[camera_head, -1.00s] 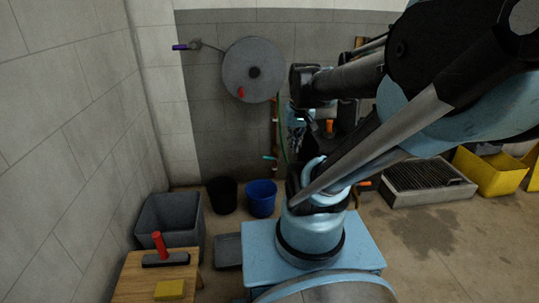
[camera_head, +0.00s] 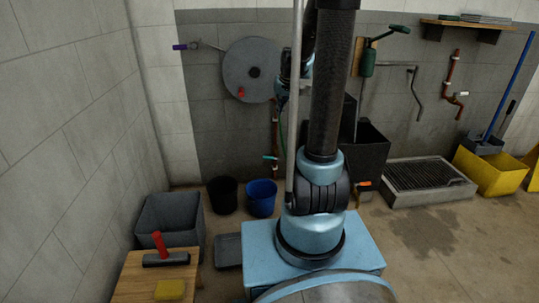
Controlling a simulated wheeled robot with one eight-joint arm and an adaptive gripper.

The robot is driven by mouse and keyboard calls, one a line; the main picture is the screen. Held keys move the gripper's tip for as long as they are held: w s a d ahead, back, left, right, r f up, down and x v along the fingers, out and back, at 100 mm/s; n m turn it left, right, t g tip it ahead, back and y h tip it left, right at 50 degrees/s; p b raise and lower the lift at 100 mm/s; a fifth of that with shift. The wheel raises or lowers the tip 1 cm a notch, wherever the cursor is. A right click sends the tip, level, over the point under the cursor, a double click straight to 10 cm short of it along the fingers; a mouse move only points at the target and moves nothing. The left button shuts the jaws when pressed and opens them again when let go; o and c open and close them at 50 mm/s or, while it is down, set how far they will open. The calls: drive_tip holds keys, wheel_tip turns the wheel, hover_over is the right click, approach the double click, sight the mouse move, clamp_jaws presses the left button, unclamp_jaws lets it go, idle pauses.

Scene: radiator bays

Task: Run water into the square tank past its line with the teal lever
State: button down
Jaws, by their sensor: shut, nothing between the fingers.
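The teal lever (camera_head: 270,157) sits low on a copper pipe on the back wall, left of my arm and above the blue bucket. A dark square-sided tank (camera_head: 372,153) stands behind my arm, which hides its left side. I cannot see its line or any water in it. A pale blue wrist part of my arm (camera_head: 282,92) shows left of the upright arm link, in front of the wall and above the teal lever. My gripper's fingers are hidden or too small to make out.
A blue bucket (camera_head: 260,198), a black bucket (camera_head: 222,194) and a grey tub (camera_head: 172,216) stand at left. A wooden table (camera_head: 140,276) is at front left. An orange lever (camera_head: 363,183) is below the dark tank. A floor grate (camera_head: 428,178) and yellow bin (camera_head: 493,172) are at right.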

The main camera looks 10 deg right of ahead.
drive_tip(key=w+f, duration=0.5)
drive_tip(key=w, duration=0.5)
drive_tip(key=t+y, duration=0.1)
drive_tip(key=t, duration=0.1)
hover_over(271, 158)
drive_tip(key=w, duration=0.2)
drive_tip(key=shift+m, duration=0.4)
wheel_tip(271, 158, down, 36)
drive_tip(key=shift+s+d+f, duration=0.1)
drive_tip(key=shift+s+a+f, duration=0.15)
drive_tip(key=shift+f, duration=0.4)
drive_tip(key=shift+s+a+f, duration=0.1)
drive_tip(key=shift+f, duration=0.4)
drive_tip(key=shift+s+a+f, duration=0.2)
drive_tip(key=shift+f, duration=0.55)
